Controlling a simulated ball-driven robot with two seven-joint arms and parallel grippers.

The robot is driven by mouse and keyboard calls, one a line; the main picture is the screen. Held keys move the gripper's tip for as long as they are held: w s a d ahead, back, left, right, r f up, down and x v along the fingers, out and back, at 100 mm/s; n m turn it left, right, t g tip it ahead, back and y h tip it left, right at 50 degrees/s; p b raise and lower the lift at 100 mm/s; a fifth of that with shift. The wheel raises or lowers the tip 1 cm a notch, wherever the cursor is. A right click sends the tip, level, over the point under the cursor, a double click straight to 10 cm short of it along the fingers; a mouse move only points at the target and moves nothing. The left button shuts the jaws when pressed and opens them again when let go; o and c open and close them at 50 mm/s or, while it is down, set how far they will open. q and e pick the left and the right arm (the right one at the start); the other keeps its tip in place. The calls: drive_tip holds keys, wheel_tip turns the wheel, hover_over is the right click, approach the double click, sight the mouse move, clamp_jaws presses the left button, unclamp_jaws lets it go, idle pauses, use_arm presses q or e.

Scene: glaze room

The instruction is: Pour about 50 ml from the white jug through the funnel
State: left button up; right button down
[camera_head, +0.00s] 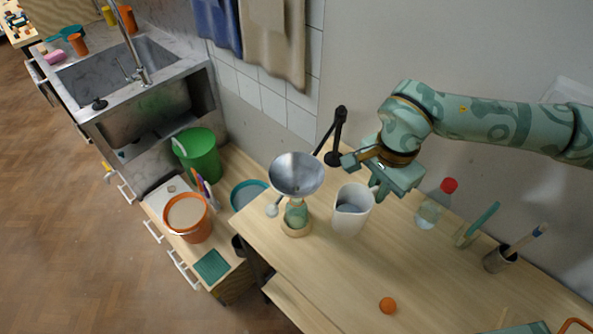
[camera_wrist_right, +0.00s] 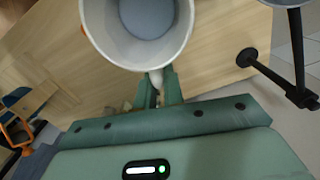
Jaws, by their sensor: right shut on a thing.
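The white jug (camera_head: 351,214) stands upright, right of the funnel, with grey-blue liquid inside; I cannot tell whether its base touches the table. In the right wrist view the jug (camera_wrist_right: 92,35) fills the top. My right gripper (camera_head: 376,186) is shut on the jug's handle, and the handle shows between its fingers (camera_wrist_right: 157,88). The metal funnel (camera_head: 297,173) sits above a green glass bottle (camera_head: 296,213) on a round wooden base (camera_head: 296,231). The funnel hides the bottle's neck. My left gripper is not in view.
A black stand (camera_head: 337,140) rises behind the funnel. A clear red-capped bottle (camera_head: 430,213), a cup of brushes (camera_head: 499,259) and an orange ball (camera_head: 388,305) are on the wooden table (camera_head: 330,275). An orange bucket (camera_head: 187,220) stands lower left.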

sight(341, 188)
drive_tip(key=shift+n, duration=0.9)
drive_tip(key=a+r+p, duration=0.1)
drive_tip(key=a+p, duration=0.1)
drive_tip(key=s+a+r+p, duration=0.1)
drive_tip(key=a+p, duration=0.1)
drive_tip(key=a, duration=0.1)
drive_tip(key=a+r+p, duration=0.1)
drive_tip(key=a+p, duration=0.1)
drive_tip(key=a, duration=0.1)
drive_tip(key=shift+s+r+p, duration=0.25)
drive_tip(key=shift+r+p, duration=0.05)
drive_tip(key=a+m+p, duration=0.2)
drive_tip(key=a, duration=0.2)
drive_tip(key=s+a+r+m+p, duration=0.1)
drive_tip(key=a+m+p, duration=0.2)
drive_tip(key=a, duration=0.1)
drive_tip(key=s+a+r+m+p, duration=0.1)
drive_tip(key=a+m+p, duration=0.1)
drive_tip(key=a, duration=0.3)
drive_tip(key=shift+r+m+p, duration=0.1)
drive_tip(key=shift+m+p, duration=0.3)
drive_tip(key=shift+p, duration=0.25)
drive_tip(key=w+a+f+m, duration=0.2)
drive_tip(key=a+f+m, duration=0.2)
drive_tip(key=m, duration=1.3)
wheel_tip(341, 188, down, 3)
drive_tip(key=shift+a+r, duration=0.15)
drive_tip(key=shift+a, duration=0.05)
drive_tip(key=shift+r, duration=0.1)
